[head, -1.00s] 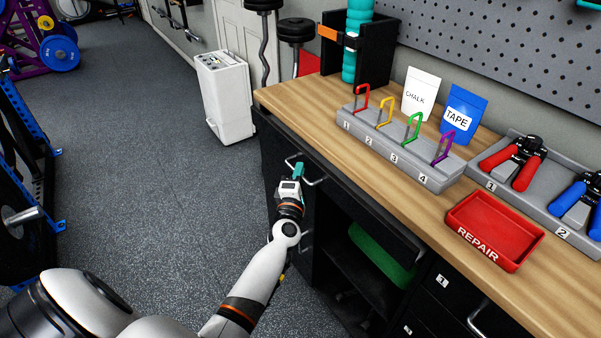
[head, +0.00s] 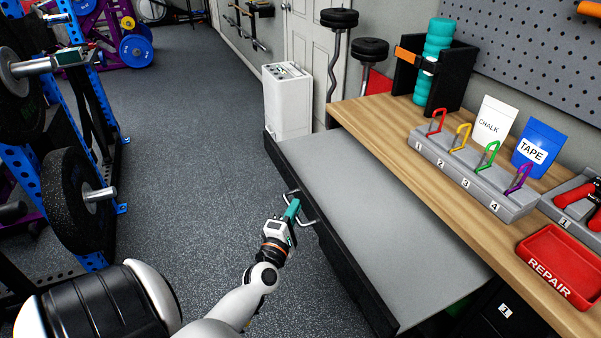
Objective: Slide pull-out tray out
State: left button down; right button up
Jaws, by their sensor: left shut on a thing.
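The pull-out tray (head: 350,195) is a flat grey surface with a black front edge, and it stands well out from under the wooden workbench top. A metal bar handle (head: 309,222) is on its front. My left gripper (head: 291,208) is shut on the handle, its teal fingers at the tray's front edge. The grey surface is bare where it shows. My right gripper does not show.
The wooden bench (head: 410,160) holds a numbered grey rack (head: 470,175) with coloured hooks, chalk and tape packets and a red REPAIR tray (head: 560,265). A white cabinet (head: 288,98) stands beyond the tray. A weight rack (head: 75,150) is at left. Floor between is clear.

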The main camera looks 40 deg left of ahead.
pick_arm(q)
jog(key=shift+f, duration=0.1)
jog(key=c, duration=1.5)
grip_release()
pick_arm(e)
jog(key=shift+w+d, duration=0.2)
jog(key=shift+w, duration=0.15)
